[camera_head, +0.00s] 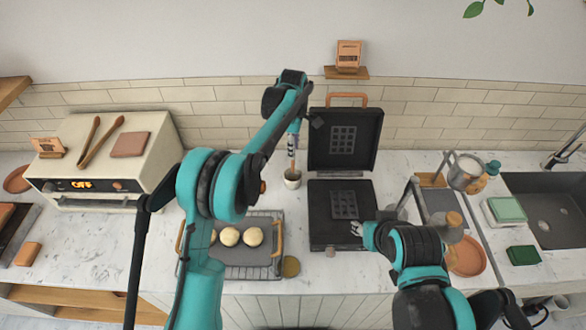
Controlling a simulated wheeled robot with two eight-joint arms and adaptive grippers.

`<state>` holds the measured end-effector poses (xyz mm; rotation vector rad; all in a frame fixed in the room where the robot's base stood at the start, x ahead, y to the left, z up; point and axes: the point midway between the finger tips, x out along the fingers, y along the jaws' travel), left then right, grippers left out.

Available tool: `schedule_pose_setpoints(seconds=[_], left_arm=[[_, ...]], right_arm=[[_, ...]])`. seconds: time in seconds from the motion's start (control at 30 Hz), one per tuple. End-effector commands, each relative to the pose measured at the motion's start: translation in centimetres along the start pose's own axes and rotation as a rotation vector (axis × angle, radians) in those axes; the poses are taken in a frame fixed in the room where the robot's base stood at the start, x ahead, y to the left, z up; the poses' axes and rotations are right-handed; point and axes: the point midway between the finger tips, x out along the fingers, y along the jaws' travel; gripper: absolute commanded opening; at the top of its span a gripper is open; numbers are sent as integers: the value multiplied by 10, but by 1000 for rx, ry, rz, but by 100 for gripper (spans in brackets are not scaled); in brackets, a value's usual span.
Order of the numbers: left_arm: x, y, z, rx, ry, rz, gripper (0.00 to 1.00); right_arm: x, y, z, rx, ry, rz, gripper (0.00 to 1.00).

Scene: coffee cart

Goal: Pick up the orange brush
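My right gripper (356,229) is over the front right part of the waffle iron, away from the brush. Its fingertips look spread and empty.
The black waffle iron (322,232) stands open with its lid up. A tray (272,272) with pale round buns lies in front of the cup, partly behind my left arm. A cream oven (165,150) is at left. A scale stand and sink (555,185) are at right.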

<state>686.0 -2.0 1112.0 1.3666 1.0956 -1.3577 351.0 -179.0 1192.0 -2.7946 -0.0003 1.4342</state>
Motion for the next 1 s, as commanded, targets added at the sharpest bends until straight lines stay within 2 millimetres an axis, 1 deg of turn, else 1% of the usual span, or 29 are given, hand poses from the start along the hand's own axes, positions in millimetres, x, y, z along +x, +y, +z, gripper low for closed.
schedule_pose_setpoints(seconds=[0.1, 0.37, 0.5, 0.6, 0.7, 0.9, 0.93, 0.97, 1.0], left_arm=[[10, 3, 2, -17, 1, -7, 35], [42, 2, 1, -17, 0, -6, 35], [64, 2, -1, -16, 0, -6, 35], [76, 2, -1, -16, 0, -6, 35], [82, 2, -1, -16, 0, -6, 35], [82, 2, -1, -15, 0, -6, 35], [82, 2, -1, -15, 0, -6, 30], [82, 2, -1, -15, 0, -6, 22], [82, 2, -1, -15, 0, -6, 11]], right_arm=[[0, 0, 0, 0, 0, 0, 40], [2, 0, 2, 0, 0, 0, 40], [4, 0, 3, 0, 0, 0, 40], [5, 0, 3, 0, 0, 0, 40], [5, 0, 3, 0, 0, 0, 40], [5, 0, 3, 0, 0, 0, 40], [5, 0, 3, 0, 0, 0, 40], [5, 0, 3, 0, 0, 0, 40], [5, 0, 3, 0, 0, 0, 40]])
